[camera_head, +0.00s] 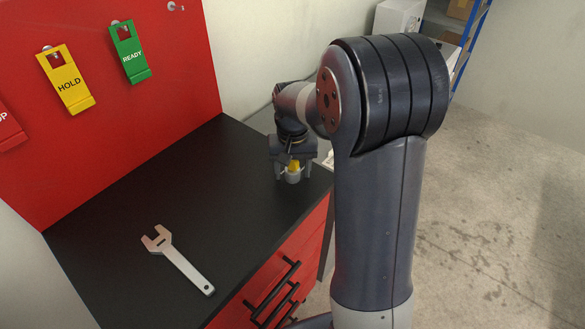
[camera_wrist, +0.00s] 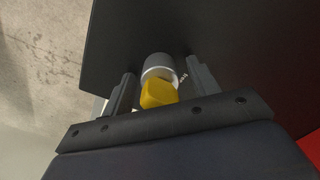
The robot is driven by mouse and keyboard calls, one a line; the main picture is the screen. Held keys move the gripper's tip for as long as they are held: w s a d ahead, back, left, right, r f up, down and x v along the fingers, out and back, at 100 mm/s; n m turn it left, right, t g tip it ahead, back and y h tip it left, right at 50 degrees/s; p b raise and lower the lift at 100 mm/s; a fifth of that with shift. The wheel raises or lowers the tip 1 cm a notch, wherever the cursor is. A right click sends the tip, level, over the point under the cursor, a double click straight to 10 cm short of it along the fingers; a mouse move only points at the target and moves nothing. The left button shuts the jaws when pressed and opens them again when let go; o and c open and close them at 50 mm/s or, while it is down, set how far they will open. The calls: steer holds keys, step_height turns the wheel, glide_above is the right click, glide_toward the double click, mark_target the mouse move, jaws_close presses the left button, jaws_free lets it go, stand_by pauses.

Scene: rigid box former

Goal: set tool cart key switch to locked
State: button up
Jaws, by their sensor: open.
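The tool cart (camera_head: 215,190) has a black top and red drawers. The key switch (camera_head: 293,177) stands near the right end of the cart top. It has a grey round body and a yellow knob (camera_wrist: 158,93), seen close in the wrist view. My gripper (camera_head: 292,172) points down over the switch. Its two fingers stand apart on either side of the knob, with the knob between them. In the wrist view my gripper (camera_wrist: 160,92) is open around the knob, with a gap at each finger. The markings by the switch are mostly hidden.
A wrench (camera_head: 178,260) lies on the left part of the cart top. Yellow HOLD (camera_head: 67,80) and green READY (camera_head: 130,52) tags hang on the red back panel, with a red tag (camera_head: 8,128) at the left edge. The middle of the top is clear.

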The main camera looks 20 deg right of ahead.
step_height(320, 180, up, 11)
steer(key=shift+f, duration=0.1)
stand_by(0.3)
steer(key=shift+f, duration=0.1)
step_height(320, 180, down, 11)
steer(key=shift+r, duration=0.2)
stand_by(0.4)
stand_by(0.3)
